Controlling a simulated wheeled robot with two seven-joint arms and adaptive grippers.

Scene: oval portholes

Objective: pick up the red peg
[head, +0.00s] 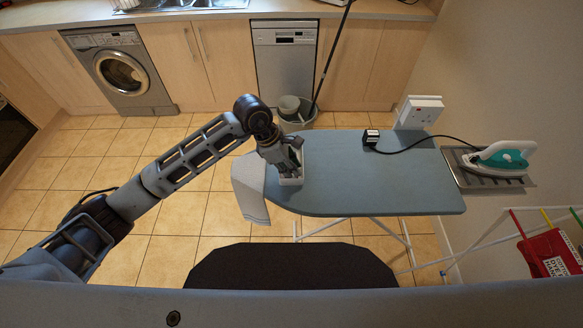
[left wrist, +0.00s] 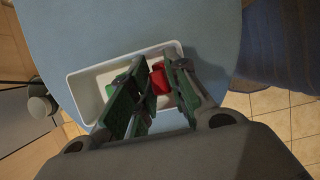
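The red peg (left wrist: 158,78) lies in a small white tray (left wrist: 88,88) on the ironing board, seen in the left wrist view. My left gripper (left wrist: 156,84) reaches down into the tray with its green-padded fingers apart, one on each side of the peg. Whether the pads touch the peg is hard to tell. In the head view my left gripper (head: 290,168) is over the white tray (head: 300,160) at the board's left end and hides the peg. My right gripper is not in view.
The blue ironing board (head: 380,185) is mostly bare. A grey cloth (head: 250,188) hangs at its left end. A bucket (head: 295,115) stands behind.

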